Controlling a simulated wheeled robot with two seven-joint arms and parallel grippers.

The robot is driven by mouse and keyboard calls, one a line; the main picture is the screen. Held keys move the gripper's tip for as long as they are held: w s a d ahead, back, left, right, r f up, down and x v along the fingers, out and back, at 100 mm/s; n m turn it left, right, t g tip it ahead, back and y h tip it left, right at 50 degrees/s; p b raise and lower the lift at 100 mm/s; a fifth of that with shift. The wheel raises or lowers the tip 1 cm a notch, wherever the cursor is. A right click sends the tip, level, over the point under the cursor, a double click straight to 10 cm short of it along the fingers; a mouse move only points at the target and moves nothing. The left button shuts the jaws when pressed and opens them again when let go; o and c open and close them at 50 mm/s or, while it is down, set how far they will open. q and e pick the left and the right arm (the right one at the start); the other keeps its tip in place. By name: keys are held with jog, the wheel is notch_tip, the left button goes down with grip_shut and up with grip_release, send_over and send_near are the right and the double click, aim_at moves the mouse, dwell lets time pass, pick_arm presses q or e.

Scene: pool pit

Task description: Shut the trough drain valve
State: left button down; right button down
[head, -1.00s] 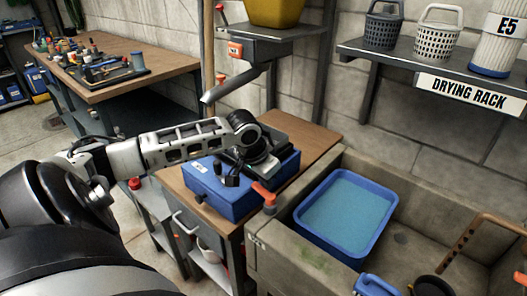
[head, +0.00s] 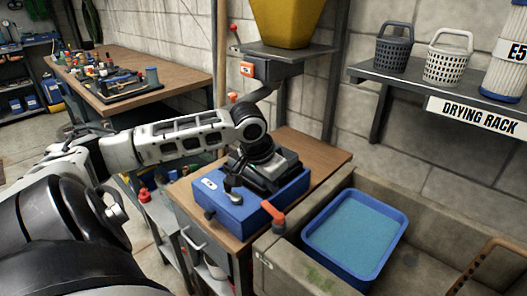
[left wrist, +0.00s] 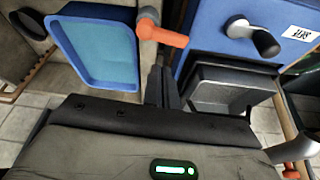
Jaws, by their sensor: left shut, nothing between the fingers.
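An orange lever handle (head: 272,212) on a grey stem sits at the trough's left end, beside a blue box. It looks like the drain valve, though no label shows on it. It also shows in the left wrist view (left wrist: 163,34), lying sideways just beyond my fingertips. My left gripper (left wrist: 160,86) is shut and empty, apart from the handle. In the head view my left gripper (head: 258,182) is over the blue box (head: 240,211), its fingertips hard to make out. The concrete trough (head: 300,270) holds a blue basin (head: 355,235). My right gripper is not in view.
The blue box carries a dark crank (left wrist: 253,37) and a dark tray (left wrist: 222,90) close to my fingers. A yellow hopper (head: 288,22) on a grey shelf stands behind. A drying rack shelf (head: 410,85) overhangs the trough's back. A wooden bench (head: 130,100) is at left.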

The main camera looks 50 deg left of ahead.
pick_arm(q)
jog(key=b+v, duration=0.2)
jog(key=v, duration=0.6)
jog(key=shift+r, duration=0.25)
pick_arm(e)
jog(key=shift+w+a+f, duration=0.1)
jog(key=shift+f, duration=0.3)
pick_arm(q)
jog(key=shift+s, duration=0.1)
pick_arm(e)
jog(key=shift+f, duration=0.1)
